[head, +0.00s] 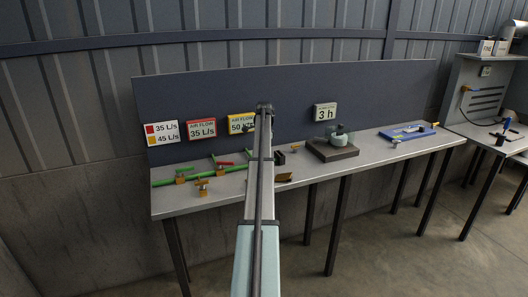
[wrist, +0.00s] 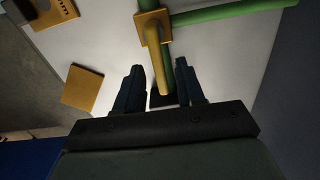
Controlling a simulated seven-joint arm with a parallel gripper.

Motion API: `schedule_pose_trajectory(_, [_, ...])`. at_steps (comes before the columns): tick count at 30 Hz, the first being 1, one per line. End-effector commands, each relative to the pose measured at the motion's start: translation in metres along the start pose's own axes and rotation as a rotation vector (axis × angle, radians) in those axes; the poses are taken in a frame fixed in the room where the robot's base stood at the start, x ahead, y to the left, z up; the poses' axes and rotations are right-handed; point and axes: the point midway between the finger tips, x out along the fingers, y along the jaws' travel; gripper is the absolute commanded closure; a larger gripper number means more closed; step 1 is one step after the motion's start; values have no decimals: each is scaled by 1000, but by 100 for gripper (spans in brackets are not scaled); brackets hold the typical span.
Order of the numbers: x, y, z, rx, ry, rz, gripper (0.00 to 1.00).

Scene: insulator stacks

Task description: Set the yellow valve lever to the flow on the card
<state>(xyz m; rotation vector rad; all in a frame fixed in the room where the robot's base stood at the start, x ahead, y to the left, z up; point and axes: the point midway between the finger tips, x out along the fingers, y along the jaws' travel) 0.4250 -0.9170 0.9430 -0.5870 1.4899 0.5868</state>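In the wrist view, the yellow lever (wrist: 162,75) is a rod running from a square orange valve body (wrist: 152,28) on a green pipe (wrist: 215,13). My gripper (wrist: 160,72) is open, with one dark finger on each side of the lever and gaps showing. In the head view, my arm hides the gripper, and I cannot make out the yellow lever. The card (head: 161,132) on the back panel shows a red square with 35 L/s and an orange square with 45 L/s. A red sign (head: 202,128) reads 35 L/s; a yellow sign (head: 240,124), partly hidden, reads 50 L/s.
Green pipes (head: 163,183) with a red lever (head: 224,163) and an orange fitting (head: 202,186) stand on the bench's left. A grey device (head: 337,136) on a dark block, a 3 h sign (head: 325,113) and a blue tray (head: 402,134) are to the right.

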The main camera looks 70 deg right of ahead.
Motion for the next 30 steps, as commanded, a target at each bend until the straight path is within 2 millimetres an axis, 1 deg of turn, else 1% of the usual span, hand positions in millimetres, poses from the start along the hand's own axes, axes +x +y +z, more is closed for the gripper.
schedule_pose_trajectory(1, [0, 0, 0, 0, 0, 0, 63])
schedule_pose_trajectory(12, [0, 0, 0, 0, 0, 0, 98])
schedule_pose_trajectory(13, [0, 0, 0, 0, 0, 0, 100])
schedule_pose_trajectory(27, [0, 0, 0, 0, 0, 0, 100])
schedule_pose_trajectory(30, [0, 1, 0, 23, 0, 0, 100])
